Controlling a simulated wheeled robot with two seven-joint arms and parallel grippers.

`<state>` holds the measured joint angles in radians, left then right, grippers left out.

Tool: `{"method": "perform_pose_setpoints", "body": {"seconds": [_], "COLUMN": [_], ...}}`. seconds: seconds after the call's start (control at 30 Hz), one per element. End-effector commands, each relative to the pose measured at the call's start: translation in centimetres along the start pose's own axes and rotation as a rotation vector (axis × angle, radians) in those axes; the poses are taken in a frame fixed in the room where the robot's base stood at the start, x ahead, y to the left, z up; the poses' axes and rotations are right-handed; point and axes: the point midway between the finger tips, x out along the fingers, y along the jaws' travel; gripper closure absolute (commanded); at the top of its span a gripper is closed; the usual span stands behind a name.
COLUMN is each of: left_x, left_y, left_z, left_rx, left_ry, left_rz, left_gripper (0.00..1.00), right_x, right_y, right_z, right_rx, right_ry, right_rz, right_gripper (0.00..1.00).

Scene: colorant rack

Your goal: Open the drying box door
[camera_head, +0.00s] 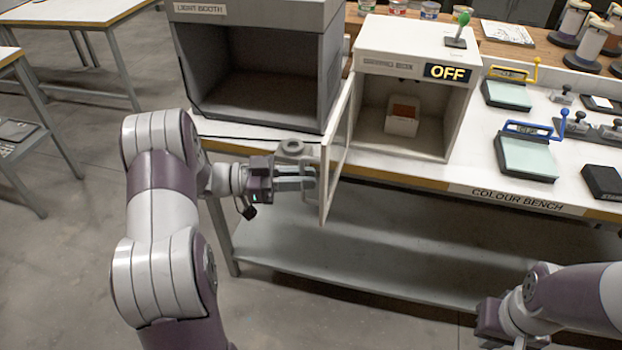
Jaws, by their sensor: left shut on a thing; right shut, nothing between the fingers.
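The drying box (415,60) is a white box on the bench with a black OFF sign. Its door (338,150) stands swung outward on the left side, past the bench's front edge, and the inside is in view. A white holder with an orange-brown piece (402,118) stands inside. My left gripper (308,182) is at the door's outer face, left of it, shut on the door handle; the fingers partly hide the handle. My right gripper (488,322) is low at the right, in front of the bench, shut and empty, with its fingertips hardly visible.
A grey light booth (258,30) stands left of the drying box, close to the open door. A green-knobbed lever (460,28) is on the box top. Pads with yellow and blue handles (527,155) lie to the right. The floor in front of the bench is clear.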

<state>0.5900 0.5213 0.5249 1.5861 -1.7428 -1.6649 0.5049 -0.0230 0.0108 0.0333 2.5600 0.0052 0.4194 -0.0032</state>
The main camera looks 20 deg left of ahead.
Motion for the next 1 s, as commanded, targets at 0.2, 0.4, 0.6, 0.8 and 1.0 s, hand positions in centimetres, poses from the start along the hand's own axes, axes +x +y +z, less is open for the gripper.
{"method": "perform_pose_setpoints", "body": {"seconds": [0.2,0.4,0.6,0.8,1.0], "left_x": [-0.5,-0.5,-0.5,-0.5,-1.9], "left_y": [-0.4,-0.5,-0.5,-0.4,-0.5], "left_z": [-0.2,-0.2,-0.3,-0.2,0.0], "left_rx": [0.002,0.004,0.005,0.003,0.004], "left_ry": [0.002,0.003,0.003,0.002,0.001], "left_rz": [-0.003,-0.004,-0.005,-0.003,-0.006], "left_gripper": [1.0,1.0,0.7,0.7,0.7], "right_x": [-0.1,-0.1,-0.1,-0.1,0.2], "right_y": [0.0,0.0,0.0,0.0,0.0], "right_z": [0.0,0.0,0.0,0.0,0.0], "right_rx": [0.0,0.0,0.0,0.0,0.0], "right_ry": [0.0,0.0,0.0,0.0,0.0], "right_rz": [0.0,0.0,0.0,0.0,0.0], "right_gripper": [1.0,1.0,1.0,1.0,1.0]}}
